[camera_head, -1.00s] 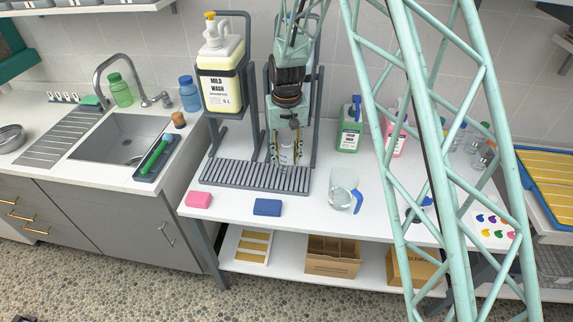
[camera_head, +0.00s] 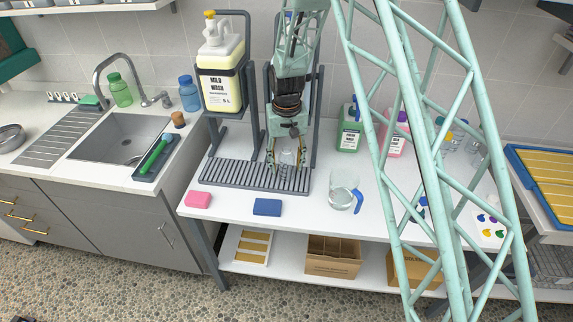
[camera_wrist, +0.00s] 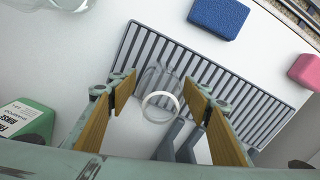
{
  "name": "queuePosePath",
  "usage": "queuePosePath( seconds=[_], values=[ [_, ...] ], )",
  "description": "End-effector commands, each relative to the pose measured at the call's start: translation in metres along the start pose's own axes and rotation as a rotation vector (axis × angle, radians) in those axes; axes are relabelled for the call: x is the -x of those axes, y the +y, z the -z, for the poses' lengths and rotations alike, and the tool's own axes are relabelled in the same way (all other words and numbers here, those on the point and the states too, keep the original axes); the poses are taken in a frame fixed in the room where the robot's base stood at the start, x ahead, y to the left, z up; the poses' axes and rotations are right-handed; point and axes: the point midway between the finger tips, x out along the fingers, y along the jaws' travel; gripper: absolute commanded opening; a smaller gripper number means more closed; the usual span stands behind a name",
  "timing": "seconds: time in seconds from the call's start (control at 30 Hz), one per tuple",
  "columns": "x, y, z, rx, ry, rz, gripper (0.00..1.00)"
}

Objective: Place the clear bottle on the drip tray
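The clear bottle (camera_head: 287,157) stands upright on the right part of the slatted grey drip tray (camera_head: 225,173), towards its back edge. In the wrist view the bottle (camera_wrist: 161,92) shows from above, with its pale round rim towards me and its lower part over the slats of the tray (camera_wrist: 262,122). My gripper (camera_head: 287,163) points down around the bottle. In the wrist view my gripper's (camera_wrist: 160,82) yellow-padded fingers are spread, one on each side of the bottle, with visible gaps. The exact contact under the base is hard to see.
A large MILD WASH jug (camera_head: 221,85) hangs in a stand behind the tray. A glass jug (camera_head: 342,190) with a blue handle stands right of it. A blue sponge (camera_head: 267,207) and a pink sponge (camera_head: 198,199) lie in front. Green (camera_head: 349,135) and pink bottles stand behind right.

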Motion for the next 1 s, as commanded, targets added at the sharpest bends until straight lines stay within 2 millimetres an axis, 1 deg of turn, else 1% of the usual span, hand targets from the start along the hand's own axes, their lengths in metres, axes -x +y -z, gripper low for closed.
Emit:
queuePosePath(
  seconds=[0.3, 0.47, 0.57, 0.9, 1.0],
  values=[
    [0.001, 0.0, 0.0, 0.0, 0.0, 0.0, 0.45],
    [0.006, 0.0, 0.0, 0.0, 0.001, 0.0, 0.45],
    [0.013, 0.0, 0.0, 0.0, 0.001, 0.0, 0.45],
    [0.046, 0.0, 0.0, 0.0, 0.001, 0.0, 0.45],
    [0.053, 0.0, 0.001, 0.0, 0.001, 0.0, 0.45]
  ],
)
